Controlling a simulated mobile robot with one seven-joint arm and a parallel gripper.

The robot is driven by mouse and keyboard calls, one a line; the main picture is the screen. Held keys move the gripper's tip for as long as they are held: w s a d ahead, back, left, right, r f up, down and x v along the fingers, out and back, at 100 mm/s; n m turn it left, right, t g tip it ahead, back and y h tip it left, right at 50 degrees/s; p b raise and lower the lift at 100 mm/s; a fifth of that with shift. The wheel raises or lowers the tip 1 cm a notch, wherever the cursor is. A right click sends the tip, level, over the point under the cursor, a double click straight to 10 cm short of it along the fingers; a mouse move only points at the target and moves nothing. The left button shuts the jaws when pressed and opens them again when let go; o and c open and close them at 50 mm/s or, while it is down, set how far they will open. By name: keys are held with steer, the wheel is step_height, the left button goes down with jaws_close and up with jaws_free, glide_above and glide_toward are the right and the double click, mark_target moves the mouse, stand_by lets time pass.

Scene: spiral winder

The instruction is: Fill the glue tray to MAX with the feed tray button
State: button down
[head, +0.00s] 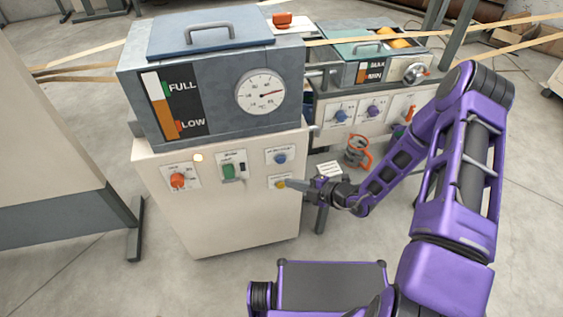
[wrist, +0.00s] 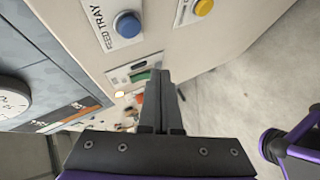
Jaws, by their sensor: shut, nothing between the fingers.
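The blue feed tray button (head: 280,157) is at the upper right of the near cabinet's front. In the wrist view, the blue button (wrist: 127,25) sits on a plate lettered FEED TRAY. The glue tray (head: 342,50) is on the unit behind, with a small level gauge (head: 370,71) whose lettering and level are hard to read. My gripper (head: 289,183) is shut and empty, its tip close to the yellow button (head: 280,184), below the blue one. I cannot tell whether it touches the panel. The wrist view shows my shut fingers (wrist: 160,74).
The tank (head: 215,85) above the cabinet has a FULL/LOW gauge (head: 165,105) with an orange column between the marks, and a dial (head: 261,91). A red-orange knob (head: 177,180) and green switch (head: 228,172) share the panel. An orange-handled can (head: 357,152) stands behind my wrist.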

mark_target(279, 163)
steer(key=shift+w+a+b, duration=0.15)
steer(key=shift+w+a, duration=0.1)
steer(key=shift+w, duration=0.65)
steer(key=shift+w+a+b, duration=0.15)
steer(key=shift+w+a, duration=0.15)
steer(key=shift+w, duration=0.6)
steer(key=shift+w+a+b, duration=0.15)
steer(key=shift+w+a, duration=0.1)
steer(key=shift+w, duration=0.65)
steer(key=shift+w, duration=0.15)
steer(key=shift+w+a, duration=0.1)
steer(key=shift+w, duration=0.2)
steer(key=shift+w+a, duration=0.1)
steer(key=shift+w, duration=0.3)
stand_by(2.2)
steer(key=shift+s, duration=0.1)
stand_by(0.9)
steer(key=shift+s+d+p, duration=0.2)
steer(key=shift+s+p, duration=0.15)
steer(key=shift+s, duration=0.4)
steer(key=shift+s, duration=0.1)
steer(key=shift+s+d+p, duration=0.25)
steer(key=shift+s+p, duration=0.05)
steer(key=shift+s, duration=0.45)
steer(key=shift+s+d+p, duration=0.2)
steer(key=shift+s+p, duration=0.05)
steer(key=shift+s, duration=0.55)
steer(key=shift+s+d+p, duration=0.25)
steer(key=shift+s+p, duration=0.05)
steer(key=shift+s, duration=0.45)
